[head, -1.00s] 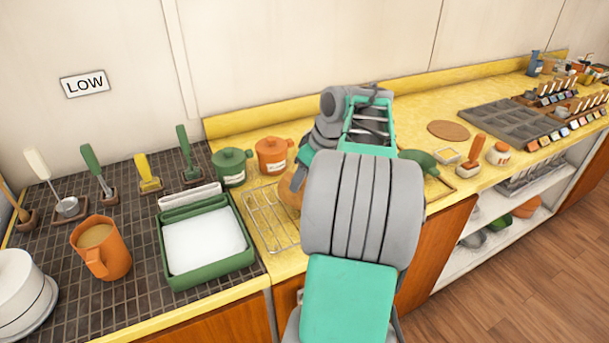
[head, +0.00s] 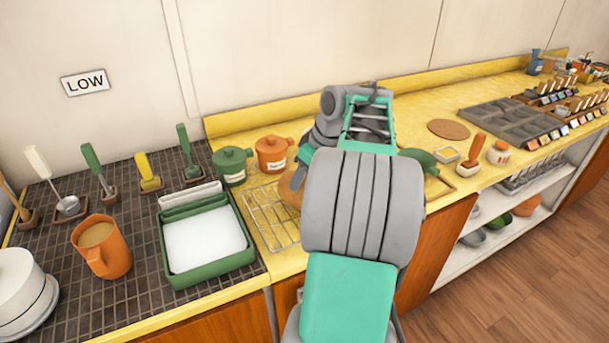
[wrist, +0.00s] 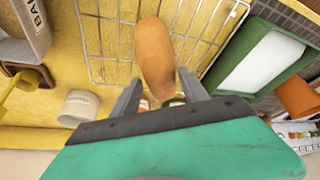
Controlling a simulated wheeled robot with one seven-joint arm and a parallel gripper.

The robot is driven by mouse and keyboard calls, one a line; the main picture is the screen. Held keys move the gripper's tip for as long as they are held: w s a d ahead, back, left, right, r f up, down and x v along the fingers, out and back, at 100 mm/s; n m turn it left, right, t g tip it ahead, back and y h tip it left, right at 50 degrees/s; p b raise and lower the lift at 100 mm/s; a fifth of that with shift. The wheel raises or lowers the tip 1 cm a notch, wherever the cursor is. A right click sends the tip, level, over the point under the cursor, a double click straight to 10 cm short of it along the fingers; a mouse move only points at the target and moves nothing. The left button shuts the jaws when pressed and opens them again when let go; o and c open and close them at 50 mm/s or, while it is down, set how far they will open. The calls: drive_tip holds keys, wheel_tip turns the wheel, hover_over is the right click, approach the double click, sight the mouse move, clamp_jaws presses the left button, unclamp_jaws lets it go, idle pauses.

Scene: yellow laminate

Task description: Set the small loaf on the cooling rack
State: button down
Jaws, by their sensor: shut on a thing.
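The small loaf (wrist: 155,55) is brown and oblong. In the wrist view it lies between the fingertips of my gripper (wrist: 160,92), which is shut on it. The cooling rack (wrist: 108,42) is a wire grid on the yellow counter, and the loaf shows over it. I cannot tell whether the loaf touches the wires. In the head view the rack (head: 262,217) lies right of the green tray, and part of the loaf (head: 288,190) shows at its right side. My arm hides the rest of the loaf and most of the gripper there.
A green tray with a white inside (head: 163,250) stands just left of the rack. A green pot (head: 232,167) and an orange pot (head: 272,155) stand behind it. An orange jug (head: 108,255) is farther left. The counter's far right holds a dark moulded tray (head: 500,125).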

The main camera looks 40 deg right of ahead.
drive_tip(key=shift+f+b, duration=0.5)
drive_tip(key=shift+f, duration=0.15)
drive_tip(key=shift+r, duration=0.1)
drive_tip(key=c, duration=1.3)
unclamp_jaws()
drive_tip(key=shift+o, duration=0.2)
drive_tip(key=o, duration=0.3)
drive_tip(key=shift+o, duration=0.4)
drive_tip(key=o, duration=0.5)
drive_tip(key=shift+c, duration=0.5)
